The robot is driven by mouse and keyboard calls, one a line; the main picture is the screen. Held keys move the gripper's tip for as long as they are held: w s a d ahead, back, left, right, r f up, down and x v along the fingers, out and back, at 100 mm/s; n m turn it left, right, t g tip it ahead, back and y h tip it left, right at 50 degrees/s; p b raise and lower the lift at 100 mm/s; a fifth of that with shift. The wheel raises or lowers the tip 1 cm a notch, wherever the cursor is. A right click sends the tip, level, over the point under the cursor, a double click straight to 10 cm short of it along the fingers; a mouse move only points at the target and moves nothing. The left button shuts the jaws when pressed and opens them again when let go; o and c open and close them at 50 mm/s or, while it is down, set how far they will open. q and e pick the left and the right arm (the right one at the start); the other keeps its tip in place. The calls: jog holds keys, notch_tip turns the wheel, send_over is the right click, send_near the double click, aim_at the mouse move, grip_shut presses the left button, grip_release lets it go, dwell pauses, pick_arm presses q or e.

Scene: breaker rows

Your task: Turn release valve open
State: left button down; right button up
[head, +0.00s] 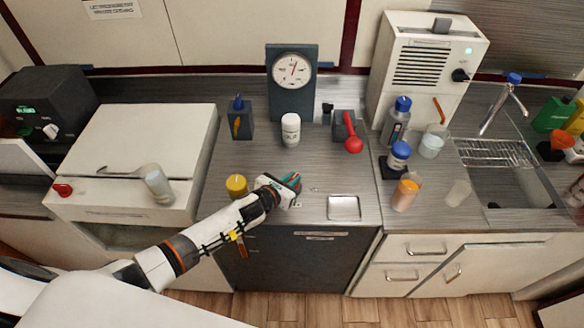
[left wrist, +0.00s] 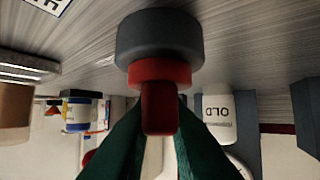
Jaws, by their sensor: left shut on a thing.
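My left gripper (head: 293,182) reaches over the front of the dark counter, and its teal fingers are shut. In the left wrist view, its green fingers (left wrist: 155,140) close on the two sides of a red handle (left wrist: 160,108). The handle joins a red collar and a dark grey round base (left wrist: 160,38), which looks like the release valve. In the head view my gripper hides most of this valve. A gauge with a white dial (head: 292,70) stands on a dark panel behind. My right gripper is not in view.
A yellow-topped object (head: 237,186) stands just left of my gripper. A white bottle (head: 290,130) and a red lever (head: 353,144) on a dark block stand farther back. A shallow metal tray (head: 344,208) lies to the right. The counter's middle is mostly clear.

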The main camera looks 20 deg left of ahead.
pick_arm(q)
jog(key=shift+w+a+r+m+g+h+p, duration=0.15)
jog(key=shift+m+g+h+p, duration=0.1)
jog(key=shift+m+h, duration=0.25)
jog(key=shift+a+r+m+g+h+p, duration=0.15)
jog(key=shift+m+h+p, duration=0.1)
jog(key=shift+m+h, duration=0.2)
jog(key=shift+f+m+g+h, duration=0.2)
jog(key=shift+m+g+h, duration=0.1)
jog(key=shift+m+h, duration=0.25)
jog(key=shift+f+m+g+h+b, duration=0.2)
jog(key=shift+m+g+h+b, duration=0.35)
jog(key=shift+m+h, duration=0.25)
jog(key=m+g+h+b, duration=0.2)
jog(key=b, duration=0.1)
jog(key=m+g+h+b, duration=0.1)
jog(key=m+g+b, duration=0.2)
jog(key=b, duration=0.1)
jog(key=shift+w+f+h, duration=0.1)
jog(key=shift+f+h, duration=0.05)
jog(key=shift+h, duration=0.25)
jog(key=shift+d+r+m+g+h+b, duration=0.1)
jog(key=shift+r+m+g+h+b, duration=0.2)
jog(key=shift+m+g+b, duration=0.75)
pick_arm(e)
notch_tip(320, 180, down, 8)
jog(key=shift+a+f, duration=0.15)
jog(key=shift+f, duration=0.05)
